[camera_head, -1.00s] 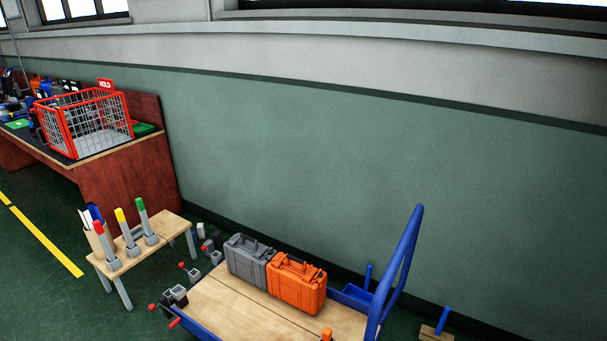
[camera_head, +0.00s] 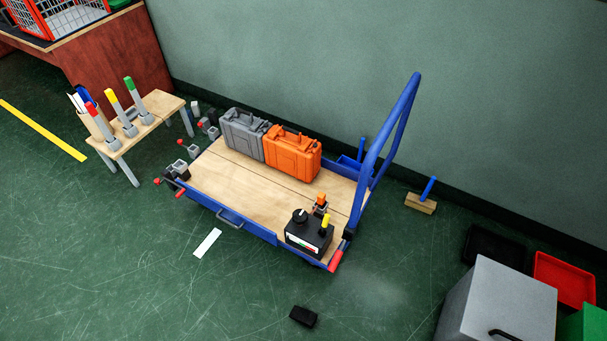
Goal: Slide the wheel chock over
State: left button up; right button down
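A wooden block with a blue upright handle (camera_head: 421,203) rests on the floor near the wall, right of the cart, and looks like a wheel chock. A small black block (camera_head: 303,316) lies on the floor in front of the cart. I cannot tell for certain which of the two is the chock. The blue cart with a wooden deck (camera_head: 231,182) stands in the middle, its blue push handle at its right end. Neither of my grippers shows.
A grey case (camera_head: 243,134), an orange case (camera_head: 291,155) and a black control box (camera_head: 308,235) are on the cart. A wooden stool (camera_head: 158,104) stands at left. A grey cabinet (camera_head: 503,300) and a red tray (camera_head: 565,280) are at lower right. Front floor is mostly clear.

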aim_at(307, 317)
jog(key=k+z, duration=0.15)
jog(key=k, duration=1)
